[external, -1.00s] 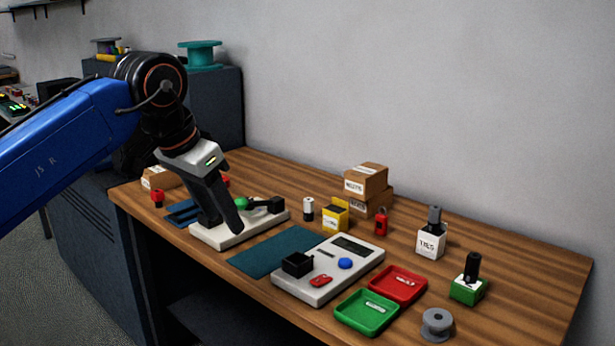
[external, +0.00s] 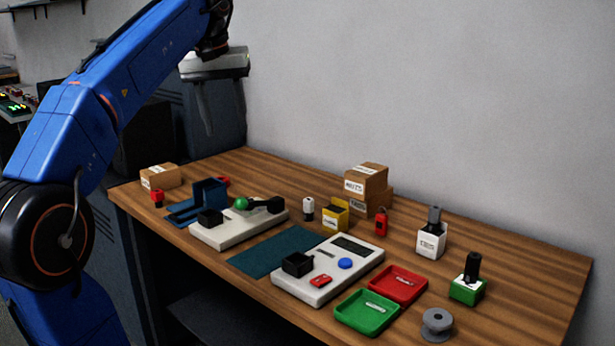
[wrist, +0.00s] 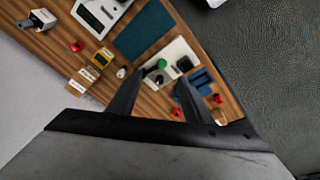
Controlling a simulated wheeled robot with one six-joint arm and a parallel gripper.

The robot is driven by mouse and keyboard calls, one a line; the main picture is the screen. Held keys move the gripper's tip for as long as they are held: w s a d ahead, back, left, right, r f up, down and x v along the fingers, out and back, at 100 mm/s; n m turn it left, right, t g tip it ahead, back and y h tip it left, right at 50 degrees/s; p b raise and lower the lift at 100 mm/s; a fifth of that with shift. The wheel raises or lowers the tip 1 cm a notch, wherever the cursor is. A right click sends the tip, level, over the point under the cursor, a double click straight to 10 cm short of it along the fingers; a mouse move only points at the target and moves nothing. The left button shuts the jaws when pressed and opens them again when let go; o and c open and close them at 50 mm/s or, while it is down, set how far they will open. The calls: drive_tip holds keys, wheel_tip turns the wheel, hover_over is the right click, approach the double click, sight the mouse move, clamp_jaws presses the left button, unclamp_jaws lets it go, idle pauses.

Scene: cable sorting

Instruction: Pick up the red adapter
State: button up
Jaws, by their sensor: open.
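Several small red pieces are on the table, and I cannot tell for sure which is the adapter. A red piece with a dark top (external: 381,222) stands by the cartons; it also shows in the wrist view (wrist: 76,47). A red piece (external: 157,197) stands near the left table edge, and another (external: 223,182) is partly hidden behind the blue holder (external: 208,192). A flat red piece (external: 320,281) lies on the grey tester. My gripper (external: 225,129) is open and empty, high above the table's back left; its fingers also show in the wrist view (wrist: 161,80).
A white base with a green ball (external: 241,203), a dark teal mat (external: 277,250) and the grey tester (external: 352,271) fill the middle. Green (external: 345,318) and red (external: 420,291) trays lie in front. Stacked cartons (external: 367,180) stand near the wall.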

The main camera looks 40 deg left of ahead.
drive_tip(key=w+a+f+n+g, duration=0.1)
drive_tip(key=w+a+n, duration=0.15)
drive_tip(key=a, duration=0.65)
drive_tip(key=w+a+n+g, duration=0.1)
drive_tip(key=w+a+n, duration=0.15)
drive_tip(key=a, duration=0.65)
drive_tip(key=n+h, duration=0.1)
drive_tip(key=n, duration=0.5)
hover_over(157, 191)
wheel_tip(157, 191, down, 5)
drive_tip(key=shift+g, duration=0.3)
wheel_tip(157, 191, down, 22)
drive_tip(key=shift+r, duration=0.1)
drive_tip(key=c, duration=1.1)
drive_tip(key=shift+c, duration=0.2)
drive_tip(key=shift+r, duration=0.15)
